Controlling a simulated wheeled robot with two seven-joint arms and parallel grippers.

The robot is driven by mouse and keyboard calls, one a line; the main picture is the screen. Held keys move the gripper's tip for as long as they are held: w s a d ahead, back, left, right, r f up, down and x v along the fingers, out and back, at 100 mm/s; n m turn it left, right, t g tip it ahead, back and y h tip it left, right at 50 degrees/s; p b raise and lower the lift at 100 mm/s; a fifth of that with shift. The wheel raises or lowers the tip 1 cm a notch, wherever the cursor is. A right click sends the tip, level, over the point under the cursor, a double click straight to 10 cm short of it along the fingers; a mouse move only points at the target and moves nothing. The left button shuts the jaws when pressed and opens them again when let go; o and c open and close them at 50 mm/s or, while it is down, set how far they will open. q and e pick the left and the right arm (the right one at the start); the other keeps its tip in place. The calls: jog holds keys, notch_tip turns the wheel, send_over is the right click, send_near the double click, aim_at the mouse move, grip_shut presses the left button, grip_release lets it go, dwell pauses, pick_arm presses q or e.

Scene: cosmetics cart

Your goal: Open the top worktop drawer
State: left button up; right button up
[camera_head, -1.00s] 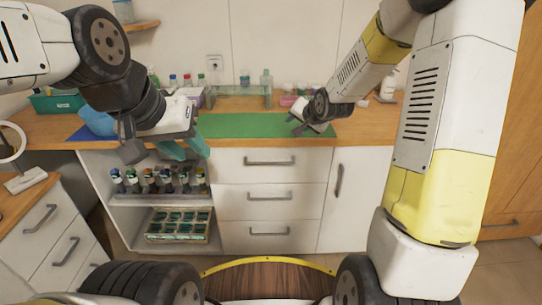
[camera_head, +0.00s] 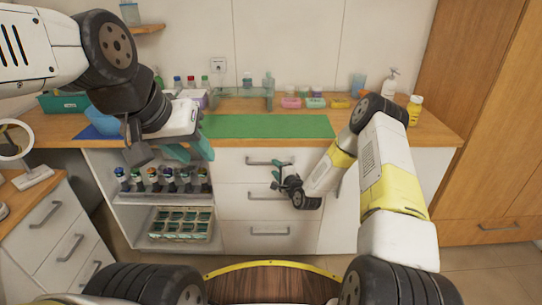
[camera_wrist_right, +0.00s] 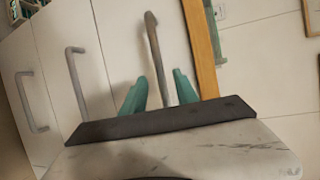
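The top worktop drawer (camera_head: 230,167) is flush in the cabinet under the worktop, its grey bar handle (camera_head: 262,162) on its front. My right gripper (camera_head: 278,176) is in front of the drawers, just below this handle. In the right wrist view its teal fingers (camera_wrist_right: 160,91) are apart, with the top handle (camera_wrist_right: 154,45) seen between them; I cannot tell whether they touch it. My left gripper (camera_head: 192,150) is open and empty above the left shelves, at the worktop's front edge.
The wooden worktop (camera_head: 350,131) carries a green mat (camera_head: 265,126), with bottles and small containers behind. Two more drawers lie below, the middle one with its own handle (camera_head: 268,197). Open shelves left hold several bottles and a box (camera_head: 180,224).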

jog(key=x, duration=0.5)
jog(key=shift+w+a+f, duration=0.1)
jog(key=shift+w+a, duration=0.05)
jog(key=shift+w, duration=0.25)
grip_shut()
dwell(1.0)
